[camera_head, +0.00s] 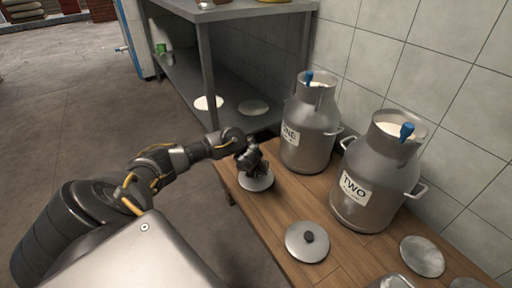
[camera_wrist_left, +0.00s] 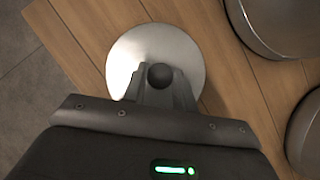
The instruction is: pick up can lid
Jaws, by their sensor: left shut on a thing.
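A round metal can lid (camera_head: 256,182) with a dark knob is at the left end of the wooden table, beside the can labelled ONE. My left gripper (camera_head: 250,160) is above this lid, pointing down. In the left wrist view the lid (camera_wrist_left: 140,52) lies under the gripper (camera_wrist_left: 163,80), whose fingers are shut on its dark knob (camera_wrist_left: 160,75). I cannot tell whether the lid touches the table. A second lid (camera_head: 307,243) with a dark knob lies on the table in front of can TWO. My right gripper is not in view.
Milk can ONE (camera_head: 308,130) and milk can TWO (camera_head: 376,180) stand open, each with a blue-handled tool in it. A round metal disc (camera_head: 422,256) lies at the right. A grey metal shelf (camera_head: 207,70) stands behind the table (camera_head: 275,222). A tiled wall borders the right.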

